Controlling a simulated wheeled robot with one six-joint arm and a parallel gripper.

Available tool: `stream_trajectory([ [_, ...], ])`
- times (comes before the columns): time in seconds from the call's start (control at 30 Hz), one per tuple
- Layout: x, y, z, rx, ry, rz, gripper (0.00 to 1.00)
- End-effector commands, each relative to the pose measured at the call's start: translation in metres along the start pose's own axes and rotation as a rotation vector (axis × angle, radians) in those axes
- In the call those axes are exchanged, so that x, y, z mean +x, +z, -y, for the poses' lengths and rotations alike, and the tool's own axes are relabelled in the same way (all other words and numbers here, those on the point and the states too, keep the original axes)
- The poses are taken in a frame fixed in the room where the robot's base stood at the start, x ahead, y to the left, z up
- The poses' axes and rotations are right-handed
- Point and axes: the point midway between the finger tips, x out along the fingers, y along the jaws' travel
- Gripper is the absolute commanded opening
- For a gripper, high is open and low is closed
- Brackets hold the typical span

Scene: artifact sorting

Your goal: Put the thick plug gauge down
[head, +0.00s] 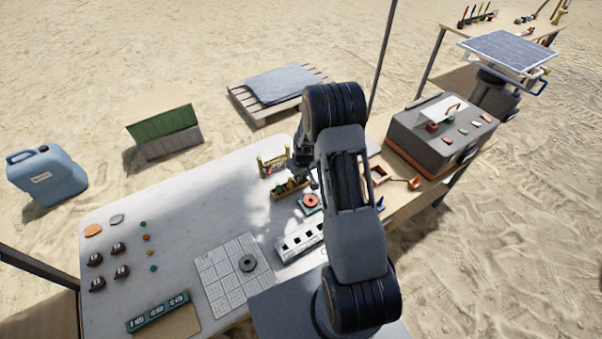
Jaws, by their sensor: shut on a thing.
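My gripper (304,178) is at the far right part of the white table (190,210), mostly hidden behind my own arm. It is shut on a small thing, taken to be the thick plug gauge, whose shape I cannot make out. Just left of and below the gripper is a small wooden rack (289,190) with green and yellowish upright pieces. A yellow stand (272,165) is behind it to the left. I cannot tell whether the held thing touches the rack.
A green base with a red ring (310,202) sits just in front of the gripper. A white slotted block (300,241) and a gridded plate (226,272) bearing a dark ring (247,263) are nearer. A grey case (441,132) stands right. The table's left middle is clear.

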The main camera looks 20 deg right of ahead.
Motion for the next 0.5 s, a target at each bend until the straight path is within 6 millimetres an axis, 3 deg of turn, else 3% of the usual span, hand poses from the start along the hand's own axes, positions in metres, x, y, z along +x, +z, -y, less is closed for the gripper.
stream_trajectory([
  [0.47,0.0076,0.0013,0.0003,0.0,0.0,0.0,0.0],
  [0.5,0.0061,0.001,0.0002,0.0,0.0,0.0,0.2],
])
